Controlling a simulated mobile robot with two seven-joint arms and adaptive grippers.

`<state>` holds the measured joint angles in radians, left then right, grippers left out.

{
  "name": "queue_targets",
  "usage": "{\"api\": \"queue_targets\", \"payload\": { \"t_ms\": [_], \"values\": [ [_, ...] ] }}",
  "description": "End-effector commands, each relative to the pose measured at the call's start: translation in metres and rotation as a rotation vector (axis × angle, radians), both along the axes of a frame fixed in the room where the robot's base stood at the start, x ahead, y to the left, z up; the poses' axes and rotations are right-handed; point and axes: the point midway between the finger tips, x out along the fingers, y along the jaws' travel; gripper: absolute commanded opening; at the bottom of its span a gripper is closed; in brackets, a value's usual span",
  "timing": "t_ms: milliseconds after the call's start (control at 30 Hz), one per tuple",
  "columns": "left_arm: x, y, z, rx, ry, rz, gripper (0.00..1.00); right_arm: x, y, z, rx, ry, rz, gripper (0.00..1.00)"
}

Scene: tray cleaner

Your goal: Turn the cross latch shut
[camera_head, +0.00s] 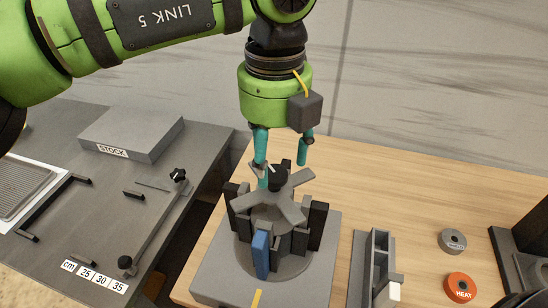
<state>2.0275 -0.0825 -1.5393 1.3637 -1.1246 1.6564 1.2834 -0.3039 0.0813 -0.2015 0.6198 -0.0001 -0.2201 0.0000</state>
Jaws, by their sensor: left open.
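The cross latch (291,211) is a grey cross-shaped handle with a dark central knob. It sits on top of a round grey fixture ringed by upright black blocks and one blue block (261,255). The fixture stands on a grey base plate (317,279) with a yellow mark at its front. My left gripper (283,172) points down over the rear of the latch, its two teal fingers apart. The left finger comes down beside the knob among the arms; the right finger is behind it. I cannot tell whether either touches. My right gripper is not in view.
A grey slotted holder (359,268) stands right of the base plate. A grey ring (453,240) and an orange ring marked HEAT (461,287) lie farther right, near a dark stand (519,252). A grey bench at left carries a STOCK block (133,131).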

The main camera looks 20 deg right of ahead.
Motion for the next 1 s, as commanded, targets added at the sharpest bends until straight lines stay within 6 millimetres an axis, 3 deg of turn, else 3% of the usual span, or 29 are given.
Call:
{"api": "queue_targets", "payload": {
  "t_ms": [200,500,533,667,700,1000],
  "values": [
    [0.0,0.0,-0.021,-0.002,0.001,0.0,0.64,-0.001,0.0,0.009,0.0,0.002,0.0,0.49],
    [0.0,0.0,-0.026,-0.003,0.002,0.0,0.64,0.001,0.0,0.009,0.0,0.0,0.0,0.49],
    [0.0,0.0,-0.026,-0.003,0.002,0.0,0.56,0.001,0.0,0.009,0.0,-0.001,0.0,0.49],
    [0.0,0.0,-0.026,-0.003,0.002,0.0,0.04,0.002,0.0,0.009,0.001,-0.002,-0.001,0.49],
    [0.0,0.0,-0.026,-0.003,0.002,0.0,0.0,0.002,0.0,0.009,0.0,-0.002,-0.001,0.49],
    [0.0,0.0,-0.027,-0.004,0.003,-0.02,0.0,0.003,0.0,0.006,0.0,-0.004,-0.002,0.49]
  ]
}}
